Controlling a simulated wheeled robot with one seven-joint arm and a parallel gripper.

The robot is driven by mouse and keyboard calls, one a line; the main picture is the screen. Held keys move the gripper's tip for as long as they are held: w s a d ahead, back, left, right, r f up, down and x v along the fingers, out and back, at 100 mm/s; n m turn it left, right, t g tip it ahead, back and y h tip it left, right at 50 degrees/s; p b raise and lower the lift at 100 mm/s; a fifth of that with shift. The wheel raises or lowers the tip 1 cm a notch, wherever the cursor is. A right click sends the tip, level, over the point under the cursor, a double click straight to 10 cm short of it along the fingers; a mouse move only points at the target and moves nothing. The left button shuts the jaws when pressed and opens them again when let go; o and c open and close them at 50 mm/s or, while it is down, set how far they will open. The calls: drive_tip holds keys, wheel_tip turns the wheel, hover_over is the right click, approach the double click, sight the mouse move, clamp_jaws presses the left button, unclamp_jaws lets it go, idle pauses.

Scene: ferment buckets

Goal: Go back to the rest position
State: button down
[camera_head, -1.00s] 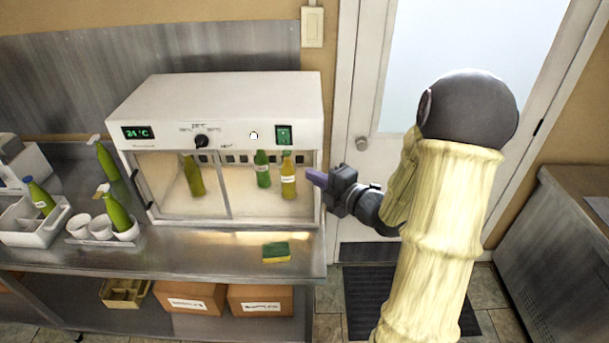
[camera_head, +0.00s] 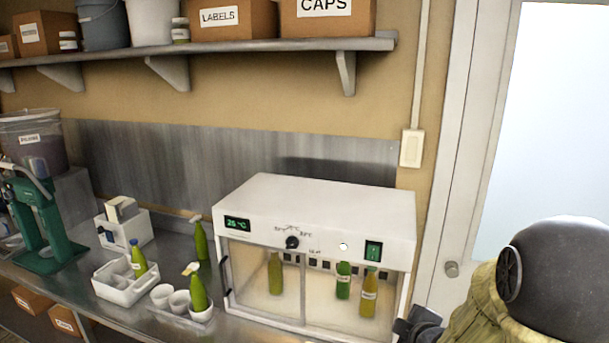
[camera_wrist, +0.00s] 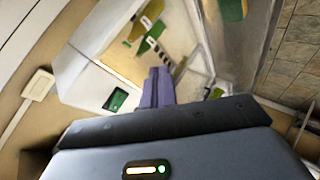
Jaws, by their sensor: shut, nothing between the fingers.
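My gripper shows in the wrist view with its purple fingers (camera_wrist: 158,87) shut together and empty. In the head view only a dark part of my wrist shows at the bottom edge, by the right side of the white incubator (camera_head: 320,205); the fingertips are out of sight there. The incubator has a glass front, a dial (camera_head: 292,242), a green switch (camera_head: 373,250) and a display (camera_head: 237,224) that reads 25 °C. Several bottles stand inside, including a green one (camera_head: 343,281) and a yellow one (camera_head: 369,294).
A white caddy (camera_head: 112,291) with a green bottle, white cups (camera_head: 162,295) and a green tapping stand (camera_head: 42,225) are on the counter to the left. A shelf (camera_head: 250,45) with boxes and buckets hangs above. A door (camera_head: 463,180) is at the right.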

drive_tip(key=s+a+f+m+g, duration=0.1)
drive_tip(key=s+a+m+g, duration=0.2)
drive_tip(key=s+m, duration=0.3)
drive_tip(key=s+a+f+m+g+h, duration=0.1)
drive_tip(key=s+a+m+g, duration=0.2)
drive_tip(key=s, duration=0.7)
drive_tip(key=m+g, duration=0.2)
drive_tip(key=m, duration=0.1)
drive_tip(key=shift+a+m, duration=0.15)
drive_tip(key=shift+m, duration=0.15)
